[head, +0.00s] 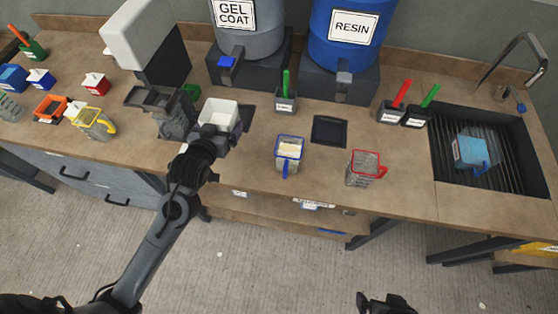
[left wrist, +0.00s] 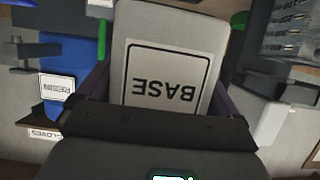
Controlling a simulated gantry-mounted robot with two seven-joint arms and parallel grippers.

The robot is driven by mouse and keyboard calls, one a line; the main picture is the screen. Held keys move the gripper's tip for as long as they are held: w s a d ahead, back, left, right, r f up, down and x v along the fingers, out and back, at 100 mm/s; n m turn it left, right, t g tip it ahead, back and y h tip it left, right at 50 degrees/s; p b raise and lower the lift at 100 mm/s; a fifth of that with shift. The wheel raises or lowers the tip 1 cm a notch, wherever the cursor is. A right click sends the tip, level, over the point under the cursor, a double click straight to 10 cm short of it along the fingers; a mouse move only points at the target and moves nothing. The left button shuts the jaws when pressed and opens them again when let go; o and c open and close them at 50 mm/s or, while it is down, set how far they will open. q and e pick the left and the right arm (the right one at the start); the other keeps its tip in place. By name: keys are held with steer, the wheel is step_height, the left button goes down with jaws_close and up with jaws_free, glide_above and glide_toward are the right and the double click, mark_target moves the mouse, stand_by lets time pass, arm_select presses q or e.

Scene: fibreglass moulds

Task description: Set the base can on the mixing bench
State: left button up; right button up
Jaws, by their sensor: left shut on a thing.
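The base can (head: 218,112) is a pale box-like can. In the left wrist view the can (left wrist: 170,75) fills the middle, and its label reads BASE, upside down. My left gripper (head: 222,132) is shut on the can, with a finger on each side of it. The can is over the mixing bench (head: 262,190), in front of the gel coat drum. I cannot tell whether its bottom touches the bench, since my gripper hides it. My right gripper (head: 385,303) shows only in part at the bottom edge, away from the bench; its jaws are unclear.
A dark square pad (head: 329,131) lies right of the can; another (head: 247,113) is partly behind it. A blue-rimmed jug (head: 289,150) and a red-rimmed jug (head: 363,168) stand near the front edge. A grey dispenser (head: 165,110) is close on the left. The sink (head: 445,165) is far right.

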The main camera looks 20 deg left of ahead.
arm_select(q)
steer(key=shift+w+f, duration=0.1)
steer(key=shift+f, duration=0.2)
step_height(320, 180, down, 9)
steer(key=shift+f+b, duration=0.15)
steer(key=shift+b, duration=0.9)
steer(key=shift+f, duration=0.15)
steer(key=shift+f, duration=0.1)
steer(key=o, duration=1.4)
steer(key=shift+f, duration=0.15)
